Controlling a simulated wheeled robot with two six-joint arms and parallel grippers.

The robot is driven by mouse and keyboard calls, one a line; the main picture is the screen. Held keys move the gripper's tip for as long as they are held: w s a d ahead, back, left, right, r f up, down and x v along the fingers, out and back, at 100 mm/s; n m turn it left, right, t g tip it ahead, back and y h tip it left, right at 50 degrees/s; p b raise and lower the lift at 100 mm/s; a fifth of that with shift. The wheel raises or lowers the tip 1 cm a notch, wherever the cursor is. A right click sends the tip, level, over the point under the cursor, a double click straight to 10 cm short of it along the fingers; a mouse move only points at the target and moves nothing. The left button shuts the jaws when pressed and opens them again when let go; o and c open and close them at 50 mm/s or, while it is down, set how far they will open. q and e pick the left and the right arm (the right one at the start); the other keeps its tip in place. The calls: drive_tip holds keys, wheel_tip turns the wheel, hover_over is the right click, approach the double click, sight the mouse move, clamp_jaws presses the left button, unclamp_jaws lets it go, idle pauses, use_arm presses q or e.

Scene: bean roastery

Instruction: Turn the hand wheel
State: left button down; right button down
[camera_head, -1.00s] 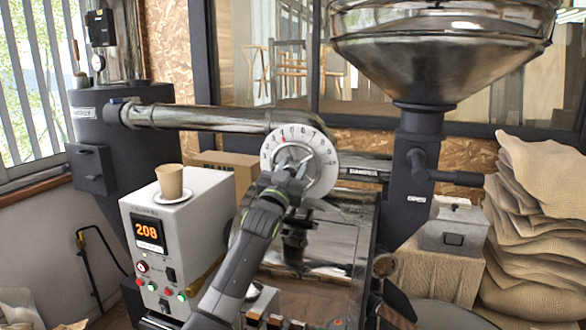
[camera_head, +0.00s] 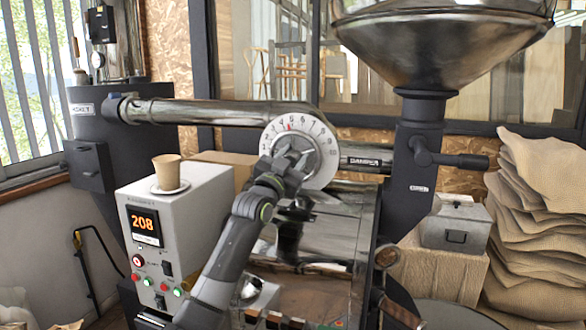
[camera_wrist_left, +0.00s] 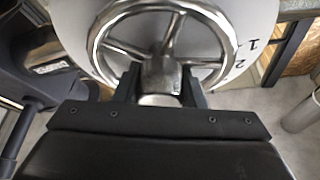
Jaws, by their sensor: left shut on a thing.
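The hand wheel (camera_wrist_left: 160,72) is a shiny metal ring with spokes and a round hub, seen close up in the left wrist view. Behind it is a white numbered dial (camera_head: 319,150), which in the head view sits at the end of the horizontal metal pipe. My left gripper (camera_head: 289,157) reaches up to the dial's middle and covers most of the wheel in the head view. In the left wrist view my left gripper's fingers (camera_wrist_left: 161,90) are either side of the hub, shut on the wheel. My right gripper is not in view.
A white control box (camera_head: 185,225) showing 208 stands left of my left arm, with a paper cup (camera_head: 167,172) on top. A large metal hopper (camera_head: 440,45) is at upper right. A metal box (camera_head: 456,228) and stacked sacks (camera_head: 540,220) are at right.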

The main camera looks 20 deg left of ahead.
use_arm(q)
drive_tip(key=m+b, duration=0.2)
drive_tip(key=m+g+h+b, duration=0.1)
drive_tip(key=m+b, duration=0.1)
drive_tip(key=m+h+b, duration=0.1)
drive_tip(key=m+b, duration=0.1)
drive_tip(key=b, duration=0.1)
drive_tip(key=shift+d+f+g, duration=0.1)
drive_tip(key=shift+f+g, duration=0.2)
drive_tip(key=shift+m+h+b, duration=0.3)
drive_tip(key=shift+m+b, duration=0.05)
drive_tip(key=shift+m, duration=0.15)
drive_tip(key=m+g, duration=0.1)
drive_tip(key=m, duration=0.2)
drive_tip(key=shift+r+h, duration=0.15)
drive_tip(key=shift+h, duration=0.25)
drive_tip(key=shift+m+g, duration=1)
drive_tip(key=shift+m, duration=1)
drive_tip(key=c, duration=0.9)
unclamp_jaws()
